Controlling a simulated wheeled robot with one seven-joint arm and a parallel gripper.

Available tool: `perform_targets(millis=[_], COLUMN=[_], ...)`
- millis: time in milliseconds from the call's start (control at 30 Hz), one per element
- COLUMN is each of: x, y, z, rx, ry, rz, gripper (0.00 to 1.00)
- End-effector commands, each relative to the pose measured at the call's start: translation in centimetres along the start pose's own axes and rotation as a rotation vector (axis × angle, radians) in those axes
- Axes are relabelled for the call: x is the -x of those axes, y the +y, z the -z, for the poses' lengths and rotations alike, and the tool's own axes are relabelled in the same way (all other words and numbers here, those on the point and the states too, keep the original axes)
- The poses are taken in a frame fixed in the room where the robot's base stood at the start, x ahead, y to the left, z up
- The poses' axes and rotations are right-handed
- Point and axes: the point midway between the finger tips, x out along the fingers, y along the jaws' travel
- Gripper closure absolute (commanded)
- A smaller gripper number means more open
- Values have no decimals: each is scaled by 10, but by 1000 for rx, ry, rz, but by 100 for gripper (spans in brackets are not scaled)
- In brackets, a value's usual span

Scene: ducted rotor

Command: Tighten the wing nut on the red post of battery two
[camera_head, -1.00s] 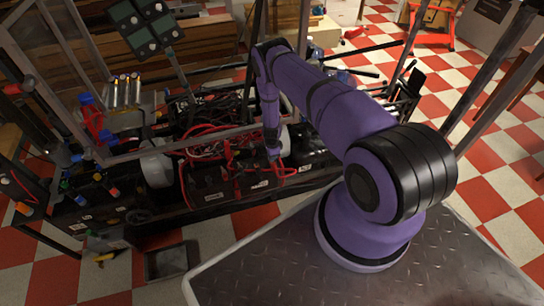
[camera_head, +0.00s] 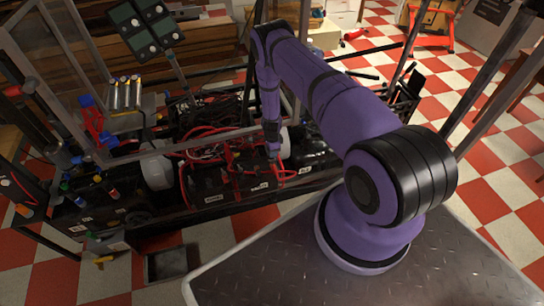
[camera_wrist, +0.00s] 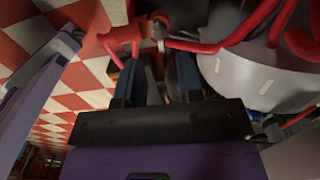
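A row of black batteries lies in the tray of the frame, with small white labels on the front. The middle battery (camera_head: 256,190) has red cables over it in the head view. My gripper (camera_head: 273,154) points down at the cables above the right part of this battery. In the wrist view my gripper (camera_wrist: 159,62) has its two fingers apart, with no held thing visible between them. A red cable clamp (camera_wrist: 120,40) with a small metal part beside it sits just beyond the fingertips. I cannot make out the wing nut or which post this is.
Thick red cables (camera_wrist: 210,45) pass close by the fingers, next to a large pale rounded body (camera_wrist: 265,75). Metal frame bars (camera_head: 190,143) cross above the batteries. A small open tray (camera_head: 168,262) lies on the checkered floor at front left.

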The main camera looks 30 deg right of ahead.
Motion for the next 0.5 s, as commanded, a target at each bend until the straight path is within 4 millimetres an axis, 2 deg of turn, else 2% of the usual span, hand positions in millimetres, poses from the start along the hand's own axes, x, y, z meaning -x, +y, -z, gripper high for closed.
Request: perform_targets(millis=[33,200,333,500], x=[11,36,49,56], y=[-1,0,0,0], z=[0,0,0,0], rx=[0,-1,-1,-1], ry=[0,0,0,0], rz=[1,1,0,-1], gripper=[66,66,66,66])
